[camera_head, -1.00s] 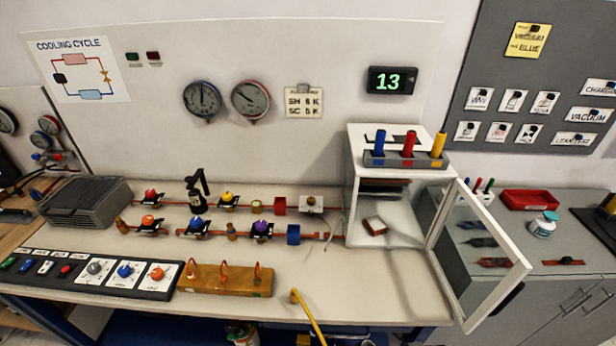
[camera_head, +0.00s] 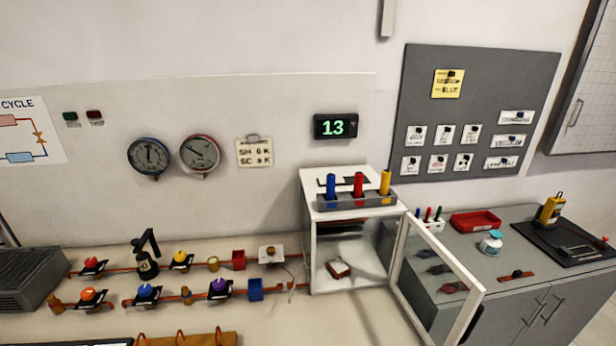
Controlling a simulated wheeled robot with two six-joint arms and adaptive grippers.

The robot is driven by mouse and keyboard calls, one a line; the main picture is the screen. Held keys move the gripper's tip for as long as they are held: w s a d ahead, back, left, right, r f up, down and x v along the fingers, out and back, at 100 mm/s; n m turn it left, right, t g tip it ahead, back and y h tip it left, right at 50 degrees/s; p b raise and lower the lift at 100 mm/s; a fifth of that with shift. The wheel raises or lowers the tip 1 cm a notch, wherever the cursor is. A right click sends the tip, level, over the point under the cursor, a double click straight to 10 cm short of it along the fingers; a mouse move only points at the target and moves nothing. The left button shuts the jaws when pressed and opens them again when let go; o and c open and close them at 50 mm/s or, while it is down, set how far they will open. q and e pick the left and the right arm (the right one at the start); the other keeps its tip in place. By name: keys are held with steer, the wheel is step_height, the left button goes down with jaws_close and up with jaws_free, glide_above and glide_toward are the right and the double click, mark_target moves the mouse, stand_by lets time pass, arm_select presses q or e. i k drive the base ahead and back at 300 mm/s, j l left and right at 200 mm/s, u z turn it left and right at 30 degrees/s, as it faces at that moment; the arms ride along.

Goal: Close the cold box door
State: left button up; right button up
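The cold box (camera_head: 306,235) is a white cabinet on the bench, right of the middle of the view. Its door (camera_head: 472,309) has a white frame and a clear pane. The door stands wide open, hinged at the box's right side and swung out toward the front right. Neither of my grippers is in view.
A holder (camera_head: 357,202) with blue, red and yellow cylinders sits on top of the box. Pipes with several coloured valves (camera_head: 146,292) run along the bench to the left. A grey cabinet (camera_head: 520,270) with a red tray (camera_head: 475,222) and white jar (camera_head: 490,243) stands behind the door.

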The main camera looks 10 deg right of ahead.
mark_target(472, 304)
steer(key=l+u, duration=0.15)
steer(key=l, duration=0.75)
steer(key=l+u, duration=0.1)
steer(key=l, duration=0.75)
steer(key=k+l+u, duration=0.15)
steer(key=l, duration=0.75)
